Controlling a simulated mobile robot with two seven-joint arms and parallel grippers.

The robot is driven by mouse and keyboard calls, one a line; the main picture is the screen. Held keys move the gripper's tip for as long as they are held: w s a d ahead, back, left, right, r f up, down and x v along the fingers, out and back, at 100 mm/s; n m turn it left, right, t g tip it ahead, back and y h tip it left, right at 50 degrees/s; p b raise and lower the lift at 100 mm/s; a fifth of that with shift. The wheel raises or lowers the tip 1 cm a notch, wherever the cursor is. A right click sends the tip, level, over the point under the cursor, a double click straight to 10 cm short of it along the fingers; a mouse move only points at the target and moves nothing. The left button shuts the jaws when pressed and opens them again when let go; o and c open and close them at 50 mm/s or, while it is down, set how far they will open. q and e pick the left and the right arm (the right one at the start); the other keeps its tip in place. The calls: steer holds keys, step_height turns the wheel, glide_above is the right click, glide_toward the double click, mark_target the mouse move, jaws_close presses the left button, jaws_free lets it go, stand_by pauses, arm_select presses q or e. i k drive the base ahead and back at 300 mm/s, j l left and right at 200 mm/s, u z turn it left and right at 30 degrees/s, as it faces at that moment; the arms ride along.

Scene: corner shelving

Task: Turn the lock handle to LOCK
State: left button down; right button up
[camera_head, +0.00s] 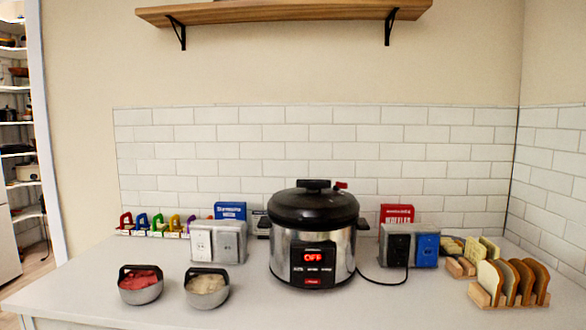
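A pressure cooker (313,235) stands in the middle of the white counter, with a steel body and a red display reading OFF. Its black lid (313,207) is on top and looks closed. A dark lid handle (313,184) sits at the top centre, and a small red piece (341,185) shows just right of it. I cannot tell which of these is the lock handle, and no LOCK lettering is readable. Neither of my grippers is in view.
Two handled bowls, one with red food (140,284) and one with pale food (207,288), stand front left. Metal (218,242) and black-and-blue (409,245) boxes flank the cooker. Bread slices in a rack (511,283) stand right. A wooden shelf (285,12) hangs above. The front centre counter is clear.

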mark_target(310, 185)
steer(key=i+j, duration=0.9)
steer(key=i+j+z, duration=0.1)
steer(key=z, duration=0.35)
steer(key=i+j+z, duration=0.1)
steer(key=z, duration=0.3)
steer(key=j+z, duration=0.2)
steer(key=z, duration=0.25)
